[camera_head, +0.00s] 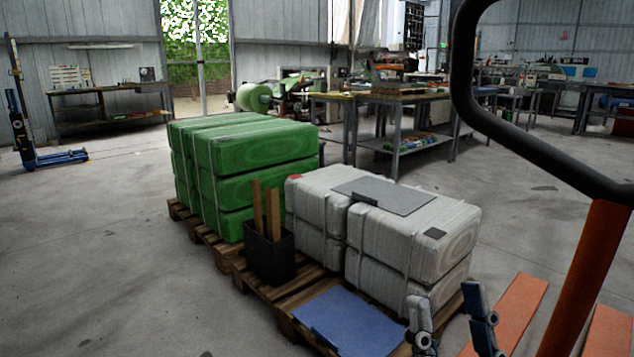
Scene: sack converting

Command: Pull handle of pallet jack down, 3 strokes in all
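The pallet jack's handle rises at the right edge, close to me, with a black loop grip (467,80) on an orange shaft (588,270). The loop runs out of the top of the view. The jack's orange forks (515,312) lie low at the bottom right. My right gripper (446,297) shows at the bottom edge, with its two blue-grey fingers spread apart and nothing seen between them. It is below and to the left of the handle, apart from it. My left gripper is not in view.
Wooden pallets (236,262) hold green wrapped bales (245,160), white wrapped bales (405,225), a black bin (270,260) with wooden slats and a blue sheet (350,322). Workbenches (400,100) stand behind. A blue jack-like device (50,157) stands far left. The left floor is clear.

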